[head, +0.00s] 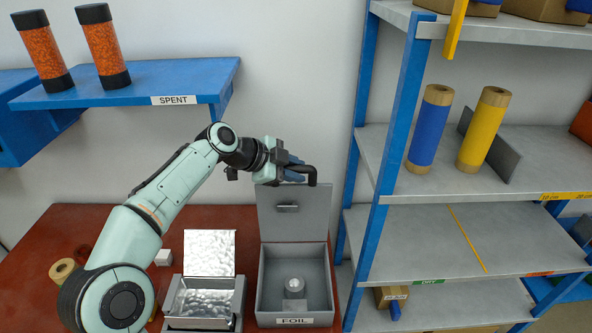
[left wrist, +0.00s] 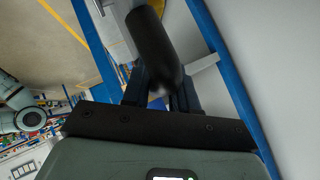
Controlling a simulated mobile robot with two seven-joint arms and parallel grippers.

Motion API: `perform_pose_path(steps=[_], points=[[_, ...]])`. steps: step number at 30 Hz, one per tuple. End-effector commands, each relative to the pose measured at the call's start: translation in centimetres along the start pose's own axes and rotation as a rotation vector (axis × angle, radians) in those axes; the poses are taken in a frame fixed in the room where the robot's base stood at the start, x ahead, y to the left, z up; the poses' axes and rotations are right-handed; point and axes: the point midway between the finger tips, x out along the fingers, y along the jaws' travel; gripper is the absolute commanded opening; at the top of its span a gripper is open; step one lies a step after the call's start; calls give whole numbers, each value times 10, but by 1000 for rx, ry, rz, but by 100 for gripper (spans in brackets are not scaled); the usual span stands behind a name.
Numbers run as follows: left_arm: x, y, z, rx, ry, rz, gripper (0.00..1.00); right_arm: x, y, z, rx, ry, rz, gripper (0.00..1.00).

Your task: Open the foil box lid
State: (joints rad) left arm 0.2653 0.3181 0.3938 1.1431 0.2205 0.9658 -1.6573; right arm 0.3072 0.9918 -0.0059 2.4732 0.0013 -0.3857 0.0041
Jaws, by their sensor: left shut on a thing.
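The grey foil box (head: 265,290), labelled FOIL, stands on the red-brown bench. Its lid (head: 270,225) stands upright at the back, so the box is open and a small metallic round part (head: 295,283) shows inside. My left gripper (head: 294,173) is at the top edge of the lid, shut on a black bent handle (head: 312,174). In the left wrist view the black handle (left wrist: 153,45) lies between the fingers as a thick bar. Where the handle joins the lid is partly hidden. My right gripper is not in view.
The blue SPENT shelf (head: 150,83) holds two orange cylinders above my left arm. A blue-framed rack (head: 383,180) with blue and yellow rolls stands close on the right.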

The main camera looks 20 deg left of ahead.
Motion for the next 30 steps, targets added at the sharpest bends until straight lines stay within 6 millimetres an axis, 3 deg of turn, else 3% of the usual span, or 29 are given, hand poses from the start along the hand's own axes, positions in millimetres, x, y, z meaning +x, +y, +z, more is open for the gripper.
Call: perform_pose_path(steps=[6, 7, 9, 20, 23, 30], points=[[0, 0, -1, 1, 1, -2, 0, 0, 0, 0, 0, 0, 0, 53], [0, 0, -1, 1, 1, -2, 34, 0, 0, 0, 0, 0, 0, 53], [0, 0, -1, 1, 1, -2, 48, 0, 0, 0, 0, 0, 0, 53], [-6, 0, 0, 0, 0, -3, 48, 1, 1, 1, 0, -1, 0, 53], [-18, 0, 0, 0, 0, -5, 48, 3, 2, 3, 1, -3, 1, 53], [-71, 0, 1, 0, -2, -7, 48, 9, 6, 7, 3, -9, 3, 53]])
